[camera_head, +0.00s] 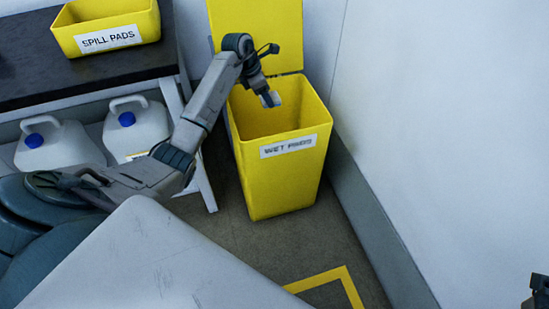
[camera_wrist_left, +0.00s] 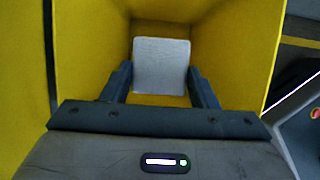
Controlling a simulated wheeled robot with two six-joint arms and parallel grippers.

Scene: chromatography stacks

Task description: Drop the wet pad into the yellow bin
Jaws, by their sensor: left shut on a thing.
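The yellow bin (camera_head: 283,185) labelled "WET PADS" stands on the floor against the wall, its yellow lid (camera_head: 275,32) raised at the back. My left gripper (camera_head: 271,99) is over the bin's open mouth, pointing down. It is shut on the wet pad (camera_head: 275,97), a small pale square. In the left wrist view the pad (camera_wrist_left: 161,66) sits between the two dark fingers, with the bin's yellow inner walls (camera_wrist_left: 228,45) around it. The bin's floor is mostly hidden behind the pad and gripper. Only a dark bit of my right arm shows at the head view's lower right edge.
A dark-topped bench (camera_head: 95,88) stands at left with a yellow "SPILL PADS" box (camera_head: 108,38) on it. Two white jugs with blue caps (camera_head: 60,146) sit below. A white wall (camera_head: 450,120) is close on the right. Yellow tape (camera_head: 322,278) marks the floor in front.

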